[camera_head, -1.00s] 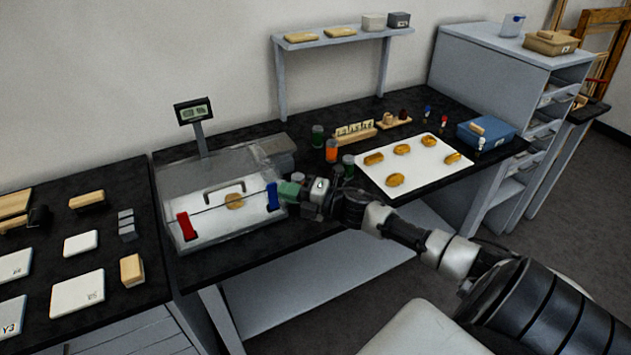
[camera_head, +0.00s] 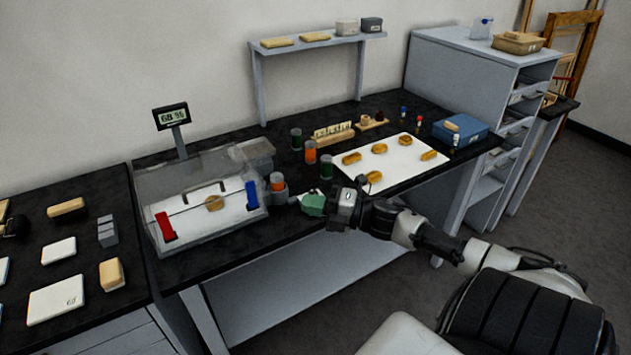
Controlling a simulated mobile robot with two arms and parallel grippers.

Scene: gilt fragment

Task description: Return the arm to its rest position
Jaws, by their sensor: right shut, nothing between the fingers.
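My right gripper (camera_head: 303,202) is shut and empty, with green on its fingers. It hangs over the front edge of the black bench (camera_head: 240,235), between the clear box and the white board. The right arm comes in from the lower right. The clear box (camera_head: 190,180) stands to the gripper's left, with a red block (camera_head: 165,226), a blue block (camera_head: 252,193) and a round gilt piece (camera_head: 214,203) in it. An orange-topped jar (camera_head: 277,183) stands just behind the gripper, apart from it as far as I can see. My left gripper is not in view.
A white board (camera_head: 400,172) with several gilt pieces lies to the right of the gripper. Jars (camera_head: 310,153) stand behind. A blue case (camera_head: 461,131) sits at the bench's right end. A drawer cabinet (camera_head: 475,75) stands beyond. Floor (camera_head: 400,285) is free in front.

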